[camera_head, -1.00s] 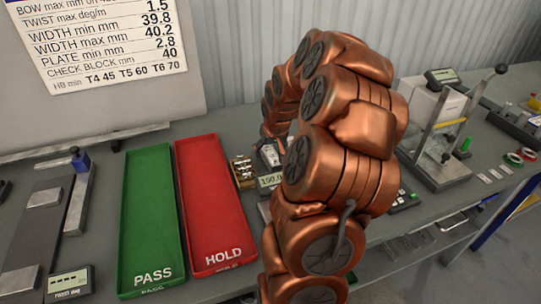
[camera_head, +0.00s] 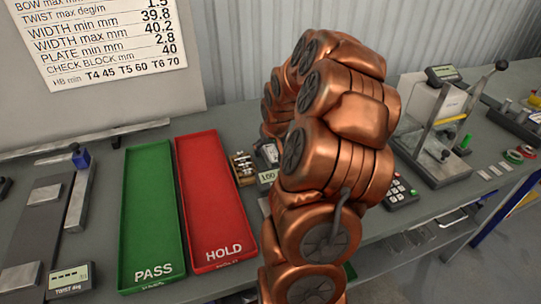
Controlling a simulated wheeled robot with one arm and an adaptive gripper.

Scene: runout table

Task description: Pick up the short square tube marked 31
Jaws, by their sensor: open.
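I do not see the short square tube marked 31 in this view. My copper-coloured arm rises in the middle and bends away toward the back of the bench, covering part of the bench top. My gripper is hidden behind the arm, so neither its fingers nor anything between them shows.
A green PASS tray (camera_head: 152,228) and a red HOLD tray (camera_head: 211,205) lie empty left of my arm. A small box of parts (camera_head: 243,165) stands beside the red tray. A press-like tester (camera_head: 437,125) and a keypad (camera_head: 400,192) are at right. A wall chart (camera_head: 110,45) hangs behind.

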